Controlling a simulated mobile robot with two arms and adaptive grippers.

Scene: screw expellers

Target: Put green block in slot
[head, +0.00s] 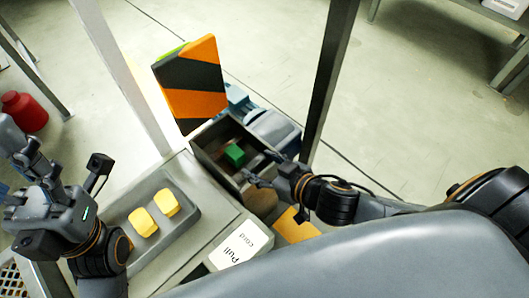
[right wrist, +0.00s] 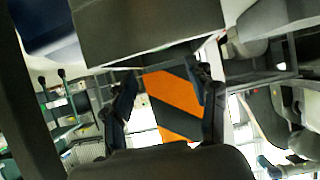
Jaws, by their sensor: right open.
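The green block (head: 235,155) lies inside an open dark box (head: 207,158) in the middle of the head view. My right gripper (head: 260,169) is open and empty at the near right rim of this box, apart from the block. In the right wrist view its two fingers (right wrist: 165,100) stand apart with nothing between them, and the block does not show there. My left gripper (head: 35,160) is at the far left, away from the block; its finger opening is unclear.
An orange and black striped panel (head: 208,75) stands upright behind the box. A grey tray (head: 188,220) with two yellow blocks (head: 155,214) lies left of it, near a "Pull cord" sign (head: 240,245). A dark post (head: 328,80) rises to the right of the box.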

